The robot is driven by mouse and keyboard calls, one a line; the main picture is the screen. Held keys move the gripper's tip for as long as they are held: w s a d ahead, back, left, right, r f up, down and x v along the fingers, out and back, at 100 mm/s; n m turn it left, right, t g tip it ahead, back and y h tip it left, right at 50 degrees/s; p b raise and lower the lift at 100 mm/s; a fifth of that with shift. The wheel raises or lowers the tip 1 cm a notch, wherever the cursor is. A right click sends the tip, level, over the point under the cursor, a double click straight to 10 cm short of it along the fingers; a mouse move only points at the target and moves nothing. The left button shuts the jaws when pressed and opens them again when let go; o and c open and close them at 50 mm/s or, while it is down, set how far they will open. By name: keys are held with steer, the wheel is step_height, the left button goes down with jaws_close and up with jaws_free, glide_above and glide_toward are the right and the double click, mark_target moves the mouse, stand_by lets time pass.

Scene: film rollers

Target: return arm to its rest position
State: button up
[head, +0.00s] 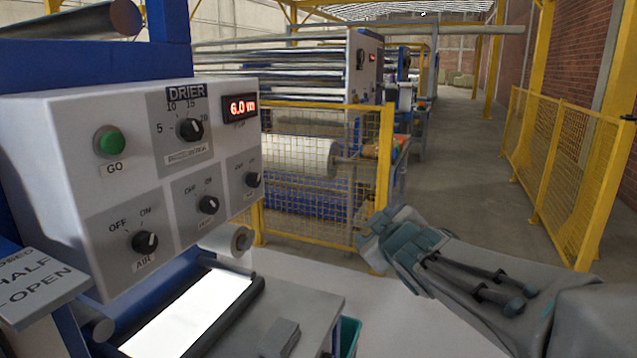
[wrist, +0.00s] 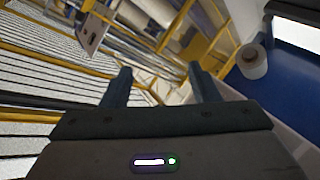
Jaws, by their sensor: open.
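My gripper (head: 378,232) shows at the lower right of the head view, at the end of my arm, which reaches in from the right edge. It is to the right of the control panel (head: 70,180) and in front of the yellow mesh fence, touching nothing that I can see. In the wrist view my gripper (wrist: 160,82) has its two fingers spread wide apart with nothing between them. Its fingertips are small in the head view.
The DRIER panel has a green GO button (head: 110,142), several black knobs and a red display (head: 239,107) reading 6.0 m. A lit white sheet (head: 190,315) lies below. Yellow mesh fences (head: 325,125) stand behind and right (head: 560,170). The aisle (head: 465,150) between is clear.

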steer(key=s+d+f+m+g+h+p, duration=0.25)
steer(key=s+d+f+m+g, duration=0.35)
steer(key=s, duration=0.3)
steer(key=s+a+f+m+g, duration=0.1)
steer(key=s+f+m+g, duration=0.1)
steer(key=s, duration=0.5)
steer(key=s+f+m+g+p, duration=0.1)
steer(key=s+f+g, duration=0.2)
steer(key=s+f, duration=0.2)
steer(key=s, duration=0.2)
steer(key=shift+s+a+m+g+p, duration=0.3)
steer(key=shift+s+a+m, duration=0.1)
steer(key=shift+y, duration=0.25)
steer(key=c, duration=0.4)
steer(key=shift+a, duration=0.1)
